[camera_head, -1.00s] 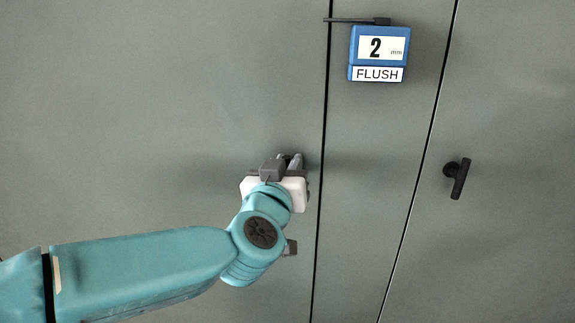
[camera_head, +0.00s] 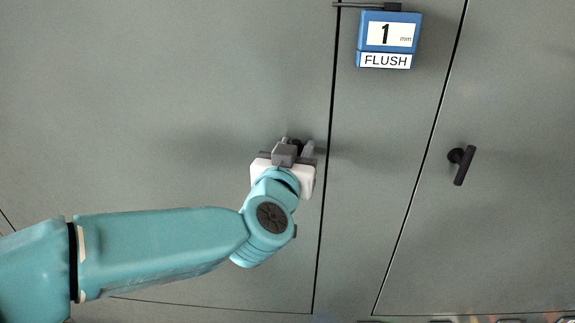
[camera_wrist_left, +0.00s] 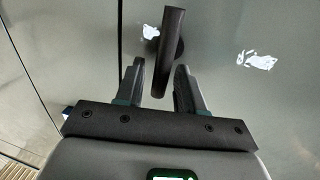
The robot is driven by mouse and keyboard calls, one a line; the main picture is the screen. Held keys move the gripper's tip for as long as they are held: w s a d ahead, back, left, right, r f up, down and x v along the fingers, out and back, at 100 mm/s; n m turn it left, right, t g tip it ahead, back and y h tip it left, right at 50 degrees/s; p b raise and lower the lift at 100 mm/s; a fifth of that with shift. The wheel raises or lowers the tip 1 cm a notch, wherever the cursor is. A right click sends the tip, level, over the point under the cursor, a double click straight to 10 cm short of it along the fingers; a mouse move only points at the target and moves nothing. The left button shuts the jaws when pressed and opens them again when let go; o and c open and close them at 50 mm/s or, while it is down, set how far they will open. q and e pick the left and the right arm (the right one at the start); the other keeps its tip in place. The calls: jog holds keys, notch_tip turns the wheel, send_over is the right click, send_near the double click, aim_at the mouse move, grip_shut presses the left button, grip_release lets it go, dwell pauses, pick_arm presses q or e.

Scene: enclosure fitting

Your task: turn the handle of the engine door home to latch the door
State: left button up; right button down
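My left gripper (camera_head: 296,148) is at the left door panel (camera_head: 150,90), just left of the dark seam. In the left wrist view a dark bar handle (camera_wrist_left: 167,45) stands on that panel, close to upright in the picture. The open fingers of my left gripper (camera_wrist_left: 158,88) are on either side of the handle's near end, with a gap showing at each side. In the head view the gripper hides most of this handle. My right gripper is not in view.
A blue gauge (camera_head: 388,40) on the middle strip reads 1 mm, FLUSH. A second dark handle (camera_head: 463,165) is on the right panel, slightly tilted. Pale marks (camera_wrist_left: 257,60) lie on the surface beside the handle. The panel bottom edges show low in the head view.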

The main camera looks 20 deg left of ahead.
pick_arm(q)
jog(key=s+d, duration=0.1)
jog(key=s, duration=1.5)
jog(key=shift+d+r, duration=0.15)
jog(key=shift+r, duration=0.1)
